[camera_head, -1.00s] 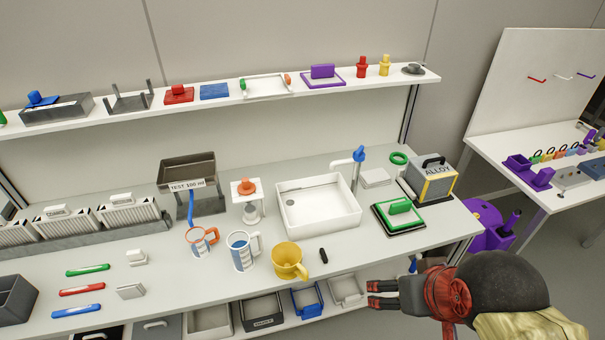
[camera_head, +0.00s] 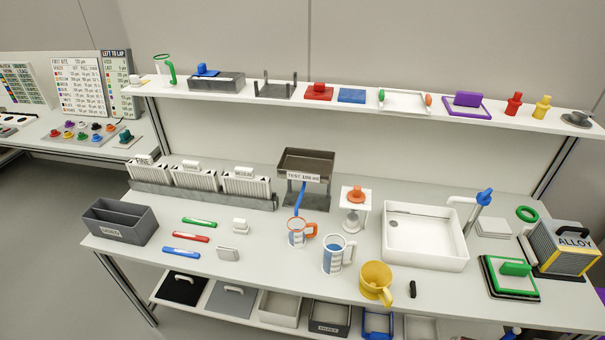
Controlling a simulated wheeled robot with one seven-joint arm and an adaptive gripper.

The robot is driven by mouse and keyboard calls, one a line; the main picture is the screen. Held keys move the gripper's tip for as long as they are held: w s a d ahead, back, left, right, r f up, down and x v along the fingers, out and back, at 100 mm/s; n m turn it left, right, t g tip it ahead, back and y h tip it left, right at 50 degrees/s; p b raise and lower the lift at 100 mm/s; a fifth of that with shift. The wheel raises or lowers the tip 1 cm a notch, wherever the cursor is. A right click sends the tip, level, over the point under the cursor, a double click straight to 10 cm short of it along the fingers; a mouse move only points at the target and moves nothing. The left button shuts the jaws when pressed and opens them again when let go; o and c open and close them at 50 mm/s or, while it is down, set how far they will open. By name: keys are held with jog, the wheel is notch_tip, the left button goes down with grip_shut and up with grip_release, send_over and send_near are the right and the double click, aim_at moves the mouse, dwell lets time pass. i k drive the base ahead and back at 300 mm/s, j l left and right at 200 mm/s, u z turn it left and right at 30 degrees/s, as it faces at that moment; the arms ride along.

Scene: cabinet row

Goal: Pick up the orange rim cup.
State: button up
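The orange rim cup (camera_head: 297,233) stands upright on the grey bench top. It has a white body with blue markings, an orange rim and an orange handle on its right side. A blue spout from the TEST 100 ml tray stand (camera_head: 305,166) comes down just behind its rim. A white measuring cup (camera_head: 335,255) with blue markings stands close to its right, and a yellow cup (camera_head: 376,281) stands further right. My gripper is not in view.
Red, green and blue sticks (camera_head: 190,237) and small white blocks (camera_head: 228,253) lie left of the cup. A white sink (camera_head: 425,258) and an orange-topped stand (camera_head: 355,208) are to the right. Bins sit on a lower shelf (camera_head: 243,314). Bench surface in front of the cup is clear.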

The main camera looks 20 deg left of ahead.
aim_at(297, 236)
jog(key=u, duration=1.25)
